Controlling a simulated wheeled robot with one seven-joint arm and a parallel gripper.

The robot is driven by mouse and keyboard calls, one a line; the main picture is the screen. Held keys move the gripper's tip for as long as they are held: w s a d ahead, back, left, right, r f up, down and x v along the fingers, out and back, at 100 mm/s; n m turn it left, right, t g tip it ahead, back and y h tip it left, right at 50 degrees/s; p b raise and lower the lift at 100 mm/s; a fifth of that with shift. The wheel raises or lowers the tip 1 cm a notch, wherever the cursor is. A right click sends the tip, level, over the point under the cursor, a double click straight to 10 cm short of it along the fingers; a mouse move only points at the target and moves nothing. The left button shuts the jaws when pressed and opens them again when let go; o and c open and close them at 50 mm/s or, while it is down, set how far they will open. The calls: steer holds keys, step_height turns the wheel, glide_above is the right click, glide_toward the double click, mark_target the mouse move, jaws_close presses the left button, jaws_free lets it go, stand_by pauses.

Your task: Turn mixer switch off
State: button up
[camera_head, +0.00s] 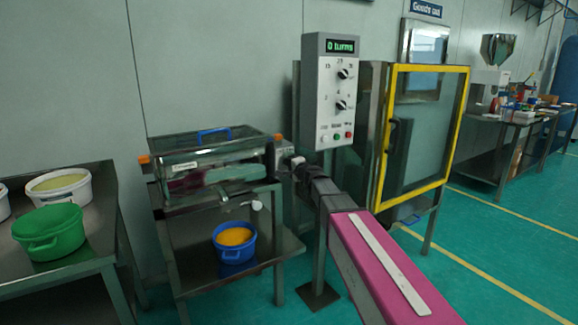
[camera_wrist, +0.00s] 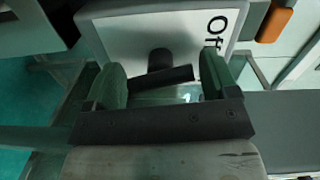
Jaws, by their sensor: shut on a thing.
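The mixer switch (camera_wrist: 160,72) is a black lever knob on a pale box (camera_wrist: 120,30), and the word "Off" is printed beside it in the wrist view. My gripper (camera_wrist: 162,82) has its two green fingers on either side of the black lever and is shut on it. In the head view, my gripper (camera_head: 293,165) reaches the right end of the glass-lidded sieve machine (camera_head: 205,160). The lever is hidden there behind my gripper. The pale switch box (camera_head: 283,152) shows only in part.
A control panel (camera_head: 325,95) with knobs and buttons stands just right of the machine. A yellow-framed glass door (camera_head: 425,130) is beyond it. A blue bucket (camera_head: 235,252) with yellow contents sits below the machine. A green tub (camera_head: 48,240) stands on the left table (camera_head: 75,267).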

steer(key=shift+s+f+n, duration=0.1)
steer(key=shift+n, duration=1.4)
steer(key=shift+d, duration=0.1)
steer(key=o, duration=0.8)
steer(key=v, duration=1)
steer(key=shift+s+d, duration=0.15)
steer(key=shift+s, duration=0.2)
